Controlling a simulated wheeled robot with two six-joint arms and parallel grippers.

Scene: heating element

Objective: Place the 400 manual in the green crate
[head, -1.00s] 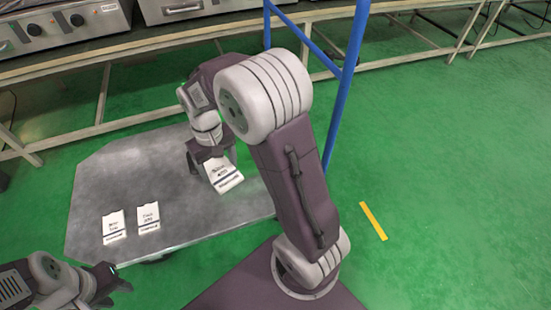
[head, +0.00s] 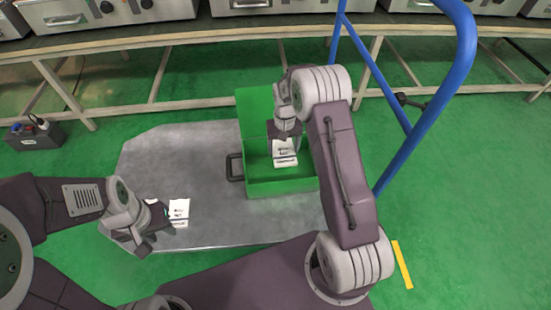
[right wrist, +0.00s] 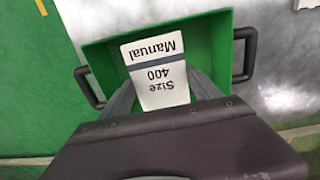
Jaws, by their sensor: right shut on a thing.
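My right gripper (head: 285,138) is shut on the white 400 manual (head: 285,155) and holds it over the open green crate (head: 285,187). In the right wrist view the 400 manual (right wrist: 158,60) reads "Manual 400 Size" upside down, between the fingers (right wrist: 160,98). The green crate (right wrist: 215,40) lies behind it there. The head view does not show clearly how far the manual is above the crate floor. My left gripper (head: 150,232) looks open and empty, beside another white manual (head: 180,210) on the grey platform.
The crate stands on the grey cart platform (head: 200,150), with a raised green panel (head: 255,108) at its back left and a dark handle (head: 234,167) at its left. A blue cart rail (head: 400,110) rises at the right. A bench (head: 180,45) with ovens runs along the back.

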